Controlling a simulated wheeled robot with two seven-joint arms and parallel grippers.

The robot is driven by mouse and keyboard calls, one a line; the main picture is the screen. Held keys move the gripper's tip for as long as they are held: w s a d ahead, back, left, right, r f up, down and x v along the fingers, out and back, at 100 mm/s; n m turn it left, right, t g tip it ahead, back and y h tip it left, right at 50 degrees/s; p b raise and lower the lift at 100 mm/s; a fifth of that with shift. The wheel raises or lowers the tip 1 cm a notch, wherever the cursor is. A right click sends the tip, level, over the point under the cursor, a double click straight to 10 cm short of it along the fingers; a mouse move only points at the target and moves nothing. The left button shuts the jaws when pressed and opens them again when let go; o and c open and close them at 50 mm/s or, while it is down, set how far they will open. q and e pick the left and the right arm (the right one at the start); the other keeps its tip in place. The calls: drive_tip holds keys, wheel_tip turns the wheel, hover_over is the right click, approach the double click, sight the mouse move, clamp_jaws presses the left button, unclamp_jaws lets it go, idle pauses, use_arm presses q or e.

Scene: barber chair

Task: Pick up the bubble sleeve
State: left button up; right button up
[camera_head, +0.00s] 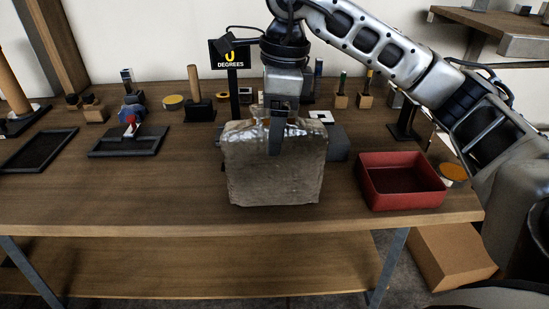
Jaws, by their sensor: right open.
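The bubble sleeve (275,178), a crinkled, shiny grey-tan pouch, stands upright near the front middle of the wooden table (130,205). My right gripper (276,140) points down over its top edge from above. One finger hangs in front of the sleeve's upper face; the other finger is hidden, so I cannot tell whether the fingers touch it. The gripper is open. My left gripper is not in view.
A red open bin (402,183) stands right of the sleeve. A dark grey block (338,143) sits close behind its right side. A black sign (230,54) and several small stands line the back. Black trays (128,141) lie at left. The front-left tabletop is clear.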

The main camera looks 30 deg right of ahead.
drive_tip(key=shift+f, duration=0.55)
drive_tip(key=c, duration=1.3)
